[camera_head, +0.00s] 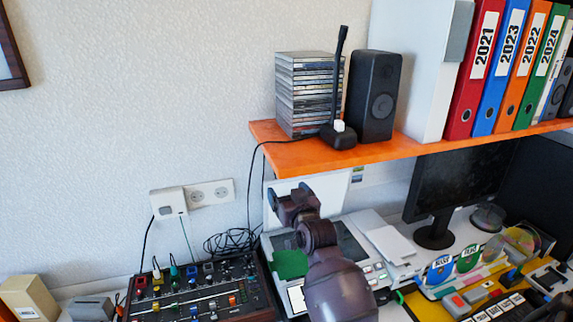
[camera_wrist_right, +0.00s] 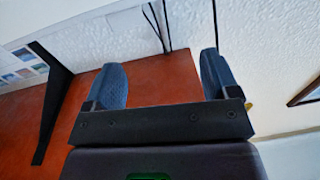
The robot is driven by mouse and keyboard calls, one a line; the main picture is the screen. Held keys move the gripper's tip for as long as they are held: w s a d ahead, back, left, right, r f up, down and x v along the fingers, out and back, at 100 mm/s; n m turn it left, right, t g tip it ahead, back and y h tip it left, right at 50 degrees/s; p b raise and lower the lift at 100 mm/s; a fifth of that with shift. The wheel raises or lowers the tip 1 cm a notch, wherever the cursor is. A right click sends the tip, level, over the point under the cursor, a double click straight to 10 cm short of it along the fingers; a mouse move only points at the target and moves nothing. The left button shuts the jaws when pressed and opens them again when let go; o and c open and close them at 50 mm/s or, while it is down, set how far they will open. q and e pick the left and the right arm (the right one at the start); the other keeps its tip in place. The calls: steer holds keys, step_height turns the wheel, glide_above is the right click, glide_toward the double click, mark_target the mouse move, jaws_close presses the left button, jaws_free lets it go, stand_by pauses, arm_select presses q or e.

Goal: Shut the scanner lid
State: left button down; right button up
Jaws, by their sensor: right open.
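The scanner (camera_head: 352,248) sits on the desk under the orange shelf, partly covered by my right arm. Its glass bed shows, with a green sheet (camera_head: 290,264) at the left part. A pale panel, which looks like the raised scanner lid (camera_head: 336,188), stands upright behind the bed. My right gripper (camera_head: 294,203) is in front of this panel, above the bed, and hides part of it. In the right wrist view the right gripper (camera_wrist_right: 164,76) has its two blue fingers wide apart with nothing between them. I cannot tell whether it touches the lid. My left gripper is not in view.
The orange shelf (camera_head: 390,151) overhangs the scanner, bearing a disc stack (camera_head: 305,95), a speaker (camera_head: 373,95) and binders (camera_head: 508,65). Its underside and a black bracket (camera_wrist_right: 55,100) show in the wrist view. A mixer (camera_head: 198,293) stands left, a monitor (camera_head: 455,178) right.

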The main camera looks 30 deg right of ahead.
steer(key=w+d+h, duration=0.1)
steer(key=w+d, duration=0.6)
steer(key=w, duration=0.4)
steer(key=shift+w+g+p, duration=0.4)
steer(key=shift+p, duration=0.05)
steer(key=shift+d, duration=0.1)
steer(key=shift+f, duration=0.1)
steer(key=c, duration=1.3)
steer(key=s+a+f+t+b, duration=0.1)
steer(key=s+t+b, duration=0.1)
steer(key=s, duration=0.2)
steer(key=s+a+f+t+b, duration=0.1)
steer(key=s+b, duration=0.2)
steer(key=s+a+f+t+h+b, duration=0.1)
steer(key=s+f+t+b, duration=0.1)
steer(key=s+b, duration=0.1)
steer(key=shift+s+t, duration=0.3)
steer(key=shift+s, duration=0.55)
steer(key=shift+v, duration=0.85)
steer(key=shift+s+f, duration=0.1)
